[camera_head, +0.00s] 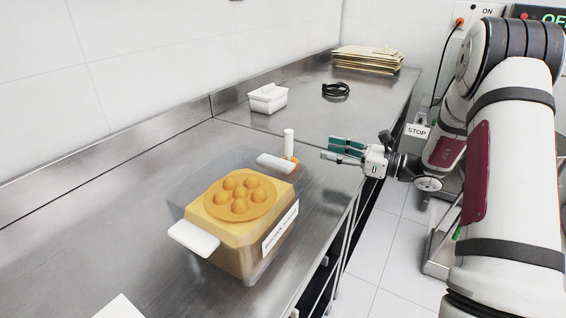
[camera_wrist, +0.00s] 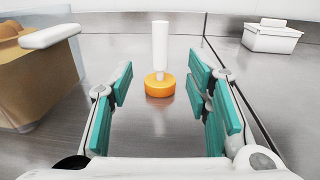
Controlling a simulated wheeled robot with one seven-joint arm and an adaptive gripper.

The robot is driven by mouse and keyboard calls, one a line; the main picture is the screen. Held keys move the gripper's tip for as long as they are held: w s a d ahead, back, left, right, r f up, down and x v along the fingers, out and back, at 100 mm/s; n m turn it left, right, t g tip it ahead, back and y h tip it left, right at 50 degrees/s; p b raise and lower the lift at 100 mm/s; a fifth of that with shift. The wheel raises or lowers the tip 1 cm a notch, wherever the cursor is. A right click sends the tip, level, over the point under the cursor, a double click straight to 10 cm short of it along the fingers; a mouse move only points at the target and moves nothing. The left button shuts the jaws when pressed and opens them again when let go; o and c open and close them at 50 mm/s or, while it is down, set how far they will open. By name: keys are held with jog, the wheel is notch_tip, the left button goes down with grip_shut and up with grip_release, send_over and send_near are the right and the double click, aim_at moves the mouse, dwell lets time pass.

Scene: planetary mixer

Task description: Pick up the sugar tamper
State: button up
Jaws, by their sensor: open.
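The sugar tamper (camera_wrist: 160,48) stands upright on the steel counter, with a white handle and a round orange base. In the head view the tamper (camera_head: 289,143) is just behind the clear box, whose white handle hides part of its base. My gripper (camera_head: 326,149) is to the right of the tamper, low over the counter near its front edge, with its fingers pointing left. In the wrist view my gripper (camera_wrist: 160,90) is open and empty, its teal pads apart. The tamper shows between the fingers, ahead of them and not touched.
A clear box (camera_head: 180,208) with white handles and yellow-orange contents stands left of the tamper. A white container (camera_head: 267,98), a black coiled cable (camera_head: 336,90) and stacked flat boards (camera_head: 367,60) lie farther back. The steel counter (camera_wrist: 120,130) between my gripper and the tamper is clear.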

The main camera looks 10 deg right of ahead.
aim_at(289, 140)
jog(key=x, duration=1.3)
jog(key=shift+w+a, duration=0.15)
grip_shut()
